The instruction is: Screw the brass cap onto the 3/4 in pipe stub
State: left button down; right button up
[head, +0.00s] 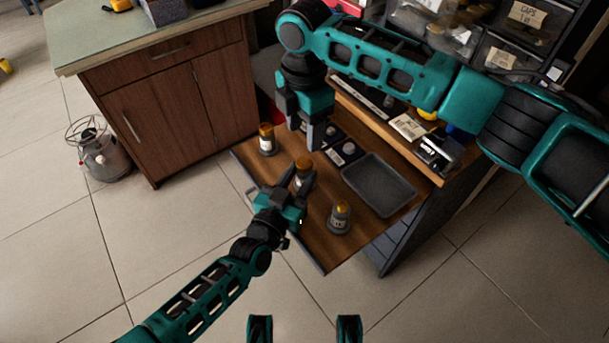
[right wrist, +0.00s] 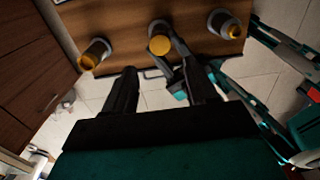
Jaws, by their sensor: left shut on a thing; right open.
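Three upright pipe stubs with grey bases, pale labels and brass-coloured tops stand on the wooden bench: a left one (head: 267,142), a middle one (head: 302,168) and a front one (head: 340,218). Their labels are too small to read, so I cannot tell which is 3/4 in. My left gripper (head: 299,184) is shut around the middle stub, below its brass-coloured top (right wrist: 159,45). My right gripper (head: 303,132) is open and empty, above the bench behind the middle stub. In the right wrist view its fingers point towards that stub. I cannot make out a separate loose cap.
An empty dark tray (head: 379,186) lies right of the stubs. Small dark labelled blocks (head: 342,152) sit behind. A raised shelf (head: 385,125) with tools and labelled bins (head: 525,18) closes the back. A wooden cabinet (head: 170,100) stands at left.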

aim_at(304, 162)
jog(key=shift+f, duration=3.95)
jog(key=shift+c, duration=0.5)
grip_shut()
jog(key=m, duration=0.5)
jog(key=shift+m, duration=0.4)
jog(key=shift+o, duration=0.9)
grip_release()
jog(key=shift+r, duration=2.3)
